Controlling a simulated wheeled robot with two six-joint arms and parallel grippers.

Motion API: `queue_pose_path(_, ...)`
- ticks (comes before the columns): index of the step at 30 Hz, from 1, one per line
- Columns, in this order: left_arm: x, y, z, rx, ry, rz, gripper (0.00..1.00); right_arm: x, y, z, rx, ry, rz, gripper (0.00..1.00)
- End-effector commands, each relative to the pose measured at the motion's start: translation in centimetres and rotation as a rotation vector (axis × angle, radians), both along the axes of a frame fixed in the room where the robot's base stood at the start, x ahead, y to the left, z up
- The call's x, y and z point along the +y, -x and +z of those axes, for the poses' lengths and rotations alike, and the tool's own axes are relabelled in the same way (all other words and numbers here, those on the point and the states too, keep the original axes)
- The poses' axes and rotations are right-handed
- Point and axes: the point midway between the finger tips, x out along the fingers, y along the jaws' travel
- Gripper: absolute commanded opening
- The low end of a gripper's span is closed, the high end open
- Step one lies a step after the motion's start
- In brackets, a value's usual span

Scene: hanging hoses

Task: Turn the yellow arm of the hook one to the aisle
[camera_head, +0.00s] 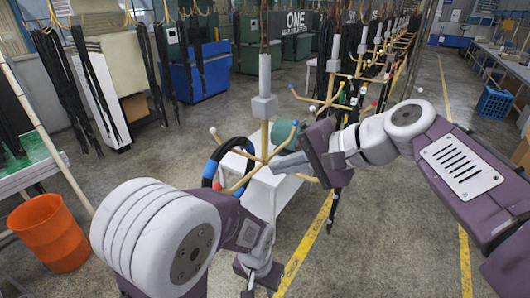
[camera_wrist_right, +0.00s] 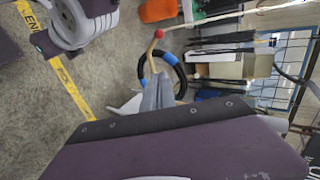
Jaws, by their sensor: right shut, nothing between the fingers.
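The nearest hanging hook (camera_head: 265,140) has a grey post and several yellow arms spreading out low down, with coloured ball tips. A black hose loop with blue bands (camera_head: 210,168) hangs at its left side. My right gripper (camera_head: 277,163) is shut and empty, its grey fingers among the yellow arms at the hook's right. Whether they touch an arm is unclear. In the right wrist view the shut fingers (camera_wrist_right: 160,85) overlap a yellow arm with a red tip (camera_wrist_right: 159,34), with the hose loop (camera_wrist_right: 179,70) behind. My left gripper (camera_head: 258,268) is low, below the hook; its fingers are unclear.
More hooks with hoses (camera_head: 370,60) line up behind to the right. An orange bin (camera_head: 50,232) stands at left. A yellow floor line (camera_head: 305,245) runs beside the hook; the aisle floor at right is open.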

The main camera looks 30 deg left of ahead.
Motion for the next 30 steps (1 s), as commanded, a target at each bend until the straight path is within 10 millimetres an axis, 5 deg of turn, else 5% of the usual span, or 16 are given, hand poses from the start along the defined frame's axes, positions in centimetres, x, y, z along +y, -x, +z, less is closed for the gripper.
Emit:
queue_pose_path(18, 0.0, 0.0, -2.6, 0.0, 0.0, 0.0, 0.36, -7.7, 0.8, -0.1, 0.0, 0.0, -0.004, 0.0)
queue_pose_path(30, 0.0, 0.0, -2.8, 0.0, 0.0, 0.0, 0.36, -8.8, 1.0, 0.0, -0.001, 0.0, 0.001, 0.0)
